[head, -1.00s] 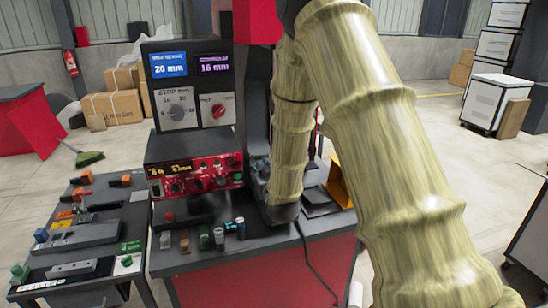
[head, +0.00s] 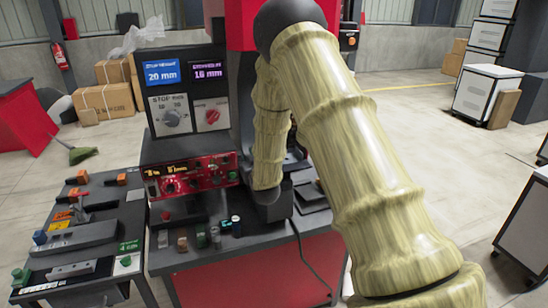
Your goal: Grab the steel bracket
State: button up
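A small silver-grey metal bar (head: 72,270) lies on the front of the left bench; it may be the steel bracket, but its shape is too small to be sure. My sleeved arm rises from the lower right, bends at the top and comes down in front of the machine to a dark joint above the middle bench. My gripper fingers do not show; they are out of view or hidden behind the arm. I cannot see the gripper touching anything.
The left bench (head: 97,263) also carries buttons and orange-tipped parts. The middle bench (head: 188,261) holds a red control panel (head: 188,178) and several small cylinders near its front edge. A white cabinet (head: 485,94) stands back right.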

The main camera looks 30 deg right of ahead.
jog(key=shift+x, duration=1)
jog(key=shift+c, duration=0.2)
grip_shut()
jog(key=shift+r, duration=0.1)
